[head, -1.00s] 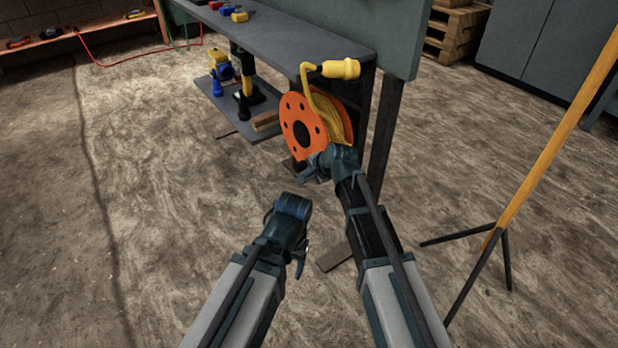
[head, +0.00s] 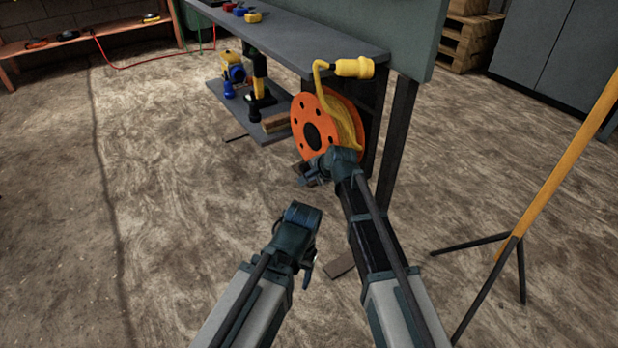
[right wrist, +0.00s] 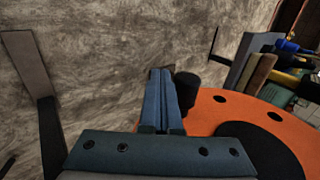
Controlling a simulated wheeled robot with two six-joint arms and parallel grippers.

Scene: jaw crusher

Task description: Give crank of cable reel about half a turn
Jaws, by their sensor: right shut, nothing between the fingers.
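The cable reel (head: 303,112) is an orange disc with a dark hub and several holes, with yellow cable wound behind it, beneath the bench end. In the right wrist view, the orange disc (right wrist: 238,108) fills the right side. A black crank knob (right wrist: 187,88) stands by its edge, just right of my right gripper's fingertips (right wrist: 161,75). Those fingers are shut with nothing between them; I cannot tell whether they touch the knob. In the head view, my right gripper (head: 313,173) is at the disc's lower edge. My left gripper (head: 306,270) is lower, apart from the reel; its fingers are unclear.
A yellow connector (head: 354,67) on the cable rests at the bench top (head: 300,32). A lower shelf (head: 235,108) holds tools left of the reel. A bench leg (head: 397,140) stands right of it. A yellow pole on a tripod (head: 512,244) stands right.

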